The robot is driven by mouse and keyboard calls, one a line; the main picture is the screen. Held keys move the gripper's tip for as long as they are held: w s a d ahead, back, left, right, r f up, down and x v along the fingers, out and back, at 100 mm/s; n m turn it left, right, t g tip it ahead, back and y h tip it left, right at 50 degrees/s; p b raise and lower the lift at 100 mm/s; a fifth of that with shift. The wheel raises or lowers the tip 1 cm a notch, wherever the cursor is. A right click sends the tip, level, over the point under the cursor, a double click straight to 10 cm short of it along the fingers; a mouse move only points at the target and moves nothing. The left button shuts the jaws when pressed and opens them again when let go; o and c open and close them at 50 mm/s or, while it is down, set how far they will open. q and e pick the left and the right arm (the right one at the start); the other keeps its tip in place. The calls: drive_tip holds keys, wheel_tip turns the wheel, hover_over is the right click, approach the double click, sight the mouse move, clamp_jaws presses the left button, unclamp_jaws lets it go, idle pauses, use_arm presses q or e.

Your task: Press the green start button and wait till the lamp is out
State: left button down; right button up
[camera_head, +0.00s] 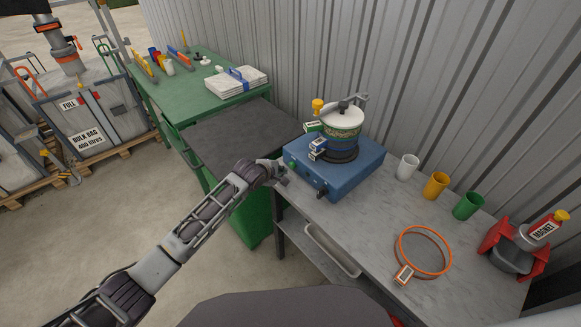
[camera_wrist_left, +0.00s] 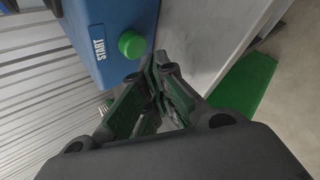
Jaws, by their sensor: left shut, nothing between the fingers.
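My left gripper (camera_head: 283,179) is shut and empty, just in front of this face. In the left wrist view its fingertips (camera_wrist_left: 157,66) are close beside the button; I cannot tell whether they touch it. I cannot make out a lit lamp. My right gripper is not in view.
The bench (camera_head: 375,225) holds white, yellow and green cups, an orange ring (camera_head: 424,251) and a red device (camera_head: 513,250) at right. A green table (camera_head: 185,92) with tools stands behind left. Bulk bags (camera_head: 85,120) stand on pallets at far left.

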use_arm(q)
drive_tip(key=shift+d, duration=0.15)
drive_tip(key=shift+w+d, duration=0.2)
drive_tip(key=shift+w+d, duration=0.35)
drive_tip(key=shift+d, duration=0.1)
idle(1.8)
drive_tip(key=shift+s+a+p, duration=0.1)
drive_tip(key=shift+a+p, duration=0.05)
drive_tip(key=shift+p, duration=0.3)
drive_tip(key=shift+s+a+r+p, duration=0.1)
drive_tip(key=shift+s+a+p, duration=0.3)
drive_tip(key=shift+p, duration=0.2)
drive_tip(key=shift+s+a, duration=0.1)
drive_tip(key=shift+a, duration=0.1)
